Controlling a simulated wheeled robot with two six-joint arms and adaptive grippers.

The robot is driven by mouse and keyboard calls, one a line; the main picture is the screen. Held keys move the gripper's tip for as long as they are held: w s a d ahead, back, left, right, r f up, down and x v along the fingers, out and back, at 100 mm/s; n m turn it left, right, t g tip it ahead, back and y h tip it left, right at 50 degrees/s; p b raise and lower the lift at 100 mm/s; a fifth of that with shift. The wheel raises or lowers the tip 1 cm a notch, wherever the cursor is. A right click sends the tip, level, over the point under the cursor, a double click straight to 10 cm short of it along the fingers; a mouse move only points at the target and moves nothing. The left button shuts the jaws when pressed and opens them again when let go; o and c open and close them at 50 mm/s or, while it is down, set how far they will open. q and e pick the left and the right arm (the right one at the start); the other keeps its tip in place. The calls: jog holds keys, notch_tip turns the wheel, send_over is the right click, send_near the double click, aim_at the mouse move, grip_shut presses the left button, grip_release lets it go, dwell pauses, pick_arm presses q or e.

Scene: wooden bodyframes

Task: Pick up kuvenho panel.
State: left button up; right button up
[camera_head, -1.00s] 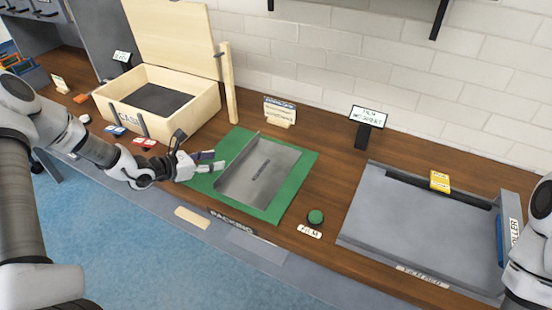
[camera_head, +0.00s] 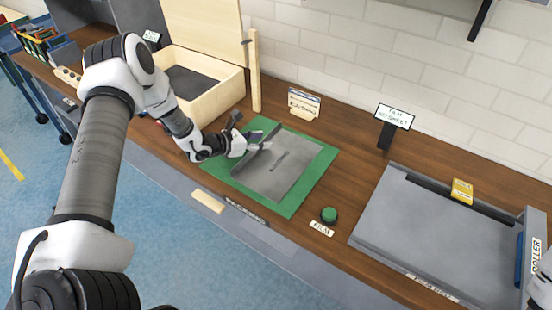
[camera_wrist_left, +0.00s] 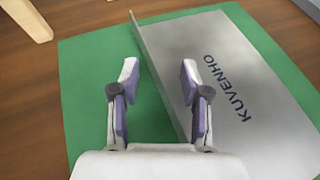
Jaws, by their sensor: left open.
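The kuvenho panel (camera_head: 286,172) is a grey sheet with a raised lip along its left edge. It lies on the green mat (camera_head: 313,187). In the left wrist view the panel (camera_wrist_left: 270,120) shows the printed name KUVENHO, and its upright lip runs between the finger tips. My left gripper (camera_head: 262,143) is at the panel's left edge. In the left wrist view the gripper (camera_wrist_left: 160,80) is open, with one finger over the bare mat and the other over the panel side. I cannot tell whether a finger touches the lip. My right gripper is not visible.
A wooden crate (camera_head: 215,98) with a raised lid stands behind my left arm. A grey roller tray (camera_head: 430,240) with a yellow box (camera_head: 462,191) is at the right. A small sign (camera_head: 304,105) stands behind the mat.

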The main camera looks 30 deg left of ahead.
pick_arm(q)
grip_shut()
jog(key=shift+r, duration=0.1)
